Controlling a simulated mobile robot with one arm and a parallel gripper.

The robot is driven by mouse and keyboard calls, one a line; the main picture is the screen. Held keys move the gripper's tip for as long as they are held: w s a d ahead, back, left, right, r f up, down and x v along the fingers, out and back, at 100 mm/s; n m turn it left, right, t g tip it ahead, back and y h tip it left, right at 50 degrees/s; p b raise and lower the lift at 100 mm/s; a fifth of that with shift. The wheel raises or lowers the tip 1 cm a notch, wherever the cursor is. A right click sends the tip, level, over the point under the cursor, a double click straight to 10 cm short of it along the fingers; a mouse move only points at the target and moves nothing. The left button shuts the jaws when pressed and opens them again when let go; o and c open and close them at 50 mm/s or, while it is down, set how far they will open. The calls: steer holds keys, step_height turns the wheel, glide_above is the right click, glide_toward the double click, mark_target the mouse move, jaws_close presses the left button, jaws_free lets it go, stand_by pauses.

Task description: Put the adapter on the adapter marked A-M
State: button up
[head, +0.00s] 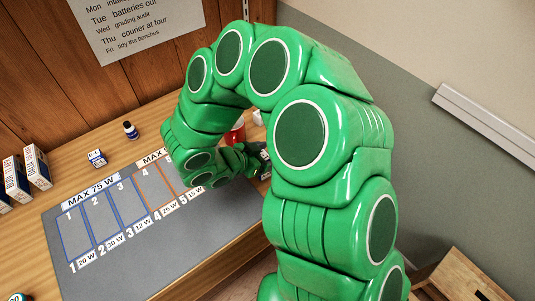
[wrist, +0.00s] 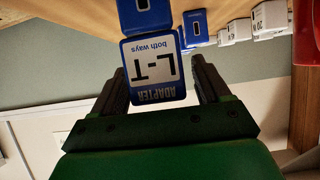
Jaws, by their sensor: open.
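In the wrist view a blue adapter with a white label reading "ADAPTER L-T both ways" (wrist: 152,70) appears upside down, between or just beyond the fingers of my open gripper (wrist: 160,85). I cannot tell whether a finger touches it. Another blue piece (wrist: 140,14) adjoins its upper edge in the picture. More blue pieces (wrist: 196,27) and white adapter-like blocks (wrist: 236,30) stand to the right. I cannot read the A-M mark on any of them. In the head view my gripper (head: 264,161) is low over the bench's right end, mostly hidden by my green arm.
A grey mat (head: 140,265) with numbered slots covers the bench front. A red object (head: 236,131) stands behind my gripper. A dark bottle (head: 130,130), a small box (head: 97,158) and taller boxes (head: 37,167) stand left. A wooden crate (head: 460,280) is at lower right.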

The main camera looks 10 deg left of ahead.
steer(key=shift+r, duration=0.2)
steer(key=v, duration=1.2)
steer(key=shift+f, duration=0.1)
stand_by(0.3)
